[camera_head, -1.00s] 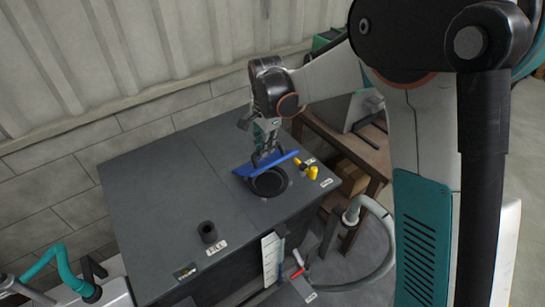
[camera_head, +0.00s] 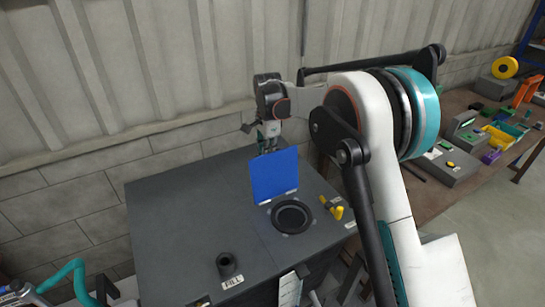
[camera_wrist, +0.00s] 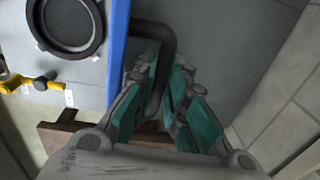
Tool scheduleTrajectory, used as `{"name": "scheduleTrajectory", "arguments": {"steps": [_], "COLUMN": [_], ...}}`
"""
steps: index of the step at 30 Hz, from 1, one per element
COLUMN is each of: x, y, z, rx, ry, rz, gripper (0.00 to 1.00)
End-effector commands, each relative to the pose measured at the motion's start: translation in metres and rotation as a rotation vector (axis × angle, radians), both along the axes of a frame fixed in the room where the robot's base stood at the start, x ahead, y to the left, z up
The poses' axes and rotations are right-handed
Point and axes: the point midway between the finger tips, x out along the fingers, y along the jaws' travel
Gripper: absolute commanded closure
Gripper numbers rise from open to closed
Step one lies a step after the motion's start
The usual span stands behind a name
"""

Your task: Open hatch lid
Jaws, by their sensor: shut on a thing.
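The blue hatch lid (camera_head: 274,175) stands about upright at the back of the round hatch opening (camera_head: 291,216) on top of the dark grey cabinet. In the wrist view the lid (camera_wrist: 117,60) shows edge-on as a blue strip, with the black ring of the opening (camera_wrist: 70,22) to its left. A bent black handle (camera_wrist: 158,30) sticks out from the lid's far side. My gripper (camera_wrist: 162,82) is shut on this handle between its teal fingers. In the head view my gripper (camera_head: 268,147) is behind the lid's top edge and partly hidden.
The grey cabinet top (camera_head: 180,215) is mostly clear. A black FILL pipe (camera_head: 227,264) stands at its front, and a yellow valve handle (camera_head: 334,208) is right of the opening. A wall (camera_head: 75,205) is close behind. A bench with coloured parts (camera_head: 470,150) stands at the right.

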Motion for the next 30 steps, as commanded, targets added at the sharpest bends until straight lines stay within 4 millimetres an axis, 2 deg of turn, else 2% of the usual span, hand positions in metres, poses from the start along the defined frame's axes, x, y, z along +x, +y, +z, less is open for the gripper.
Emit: {"name": "scheduleTrajectory", "arguments": {"steps": [4, 12, 29, 30], "x": [0.013, 0.026, 0.03, 0.029], "y": [0.01, 0.019, 0.023, 0.023], "z": [-0.007, -0.016, -0.021, -0.021], "rx": [0.002, 0.004, 0.006, 0.006], "ry": [-0.001, -0.007, -0.006, -0.006], "rz": [0.004, 0.004, 0.005, 0.005], "gripper": [1.0, 1.0, 1.0, 0.8]}}
